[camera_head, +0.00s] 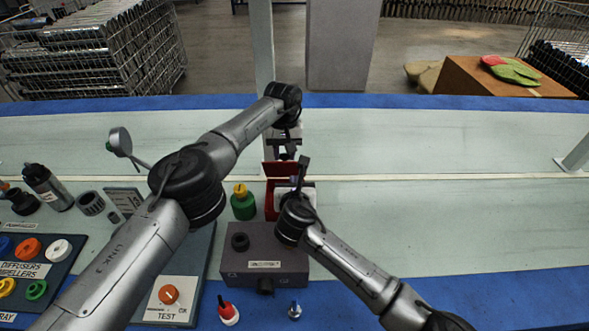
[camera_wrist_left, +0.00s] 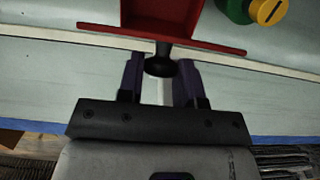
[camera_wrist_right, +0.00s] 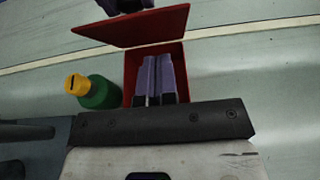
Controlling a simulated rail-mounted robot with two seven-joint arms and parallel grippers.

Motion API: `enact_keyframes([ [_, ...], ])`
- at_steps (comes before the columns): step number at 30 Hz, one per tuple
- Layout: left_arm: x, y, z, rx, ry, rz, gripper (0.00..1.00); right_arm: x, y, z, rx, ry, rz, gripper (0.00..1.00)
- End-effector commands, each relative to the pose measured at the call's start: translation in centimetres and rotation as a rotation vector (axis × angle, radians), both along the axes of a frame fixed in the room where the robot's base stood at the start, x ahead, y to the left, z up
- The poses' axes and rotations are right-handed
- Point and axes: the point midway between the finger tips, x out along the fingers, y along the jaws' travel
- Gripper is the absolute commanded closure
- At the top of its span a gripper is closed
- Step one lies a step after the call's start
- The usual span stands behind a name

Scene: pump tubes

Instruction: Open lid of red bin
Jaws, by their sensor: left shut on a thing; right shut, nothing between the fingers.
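The red bin (camera_head: 271,205) stands on the pale bench behind a grey box. Its red lid (camera_head: 280,168) is raised at the back edge, and the opening shows in the right wrist view, with the tilted lid (camera_wrist_right: 140,28) above the bin (camera_wrist_right: 131,75). My left gripper (camera_head: 285,150) is behind the lid. In the left wrist view its fingers (camera_wrist_left: 160,80) are shut on the lid's black knob (camera_wrist_left: 160,62). My right gripper (camera_head: 301,170) is shut and empty. In the right wrist view its fingers (camera_wrist_right: 158,75) are over the open bin and hide much of its inside.
A green bottle with a yellow cap (camera_head: 243,203) stands close to the left of the bin. The grey box (camera_head: 265,255) is in front. A tray of coloured rings (camera_head: 35,265) and a dark bottle (camera_head: 47,188) are at left. The bench at right is clear.

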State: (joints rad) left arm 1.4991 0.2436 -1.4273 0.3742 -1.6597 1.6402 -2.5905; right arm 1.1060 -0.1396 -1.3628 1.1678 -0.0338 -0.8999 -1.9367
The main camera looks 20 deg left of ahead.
Motion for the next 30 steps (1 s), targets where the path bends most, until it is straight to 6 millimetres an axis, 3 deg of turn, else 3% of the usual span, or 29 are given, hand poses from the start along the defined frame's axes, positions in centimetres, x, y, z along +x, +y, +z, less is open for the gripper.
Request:
enact_keyframes([
  [12,0.0,-0.1,0.5,-0.003,-0.001,-0.003,1.00,2.9,1.3,1.7,0.001,0.000,0.000,1.00],
  [30,0.0,-0.1,0.5,-0.003,-0.001,-0.002,1.00,3.4,1.6,2.0,0.000,-0.001,0.000,1.00],
])
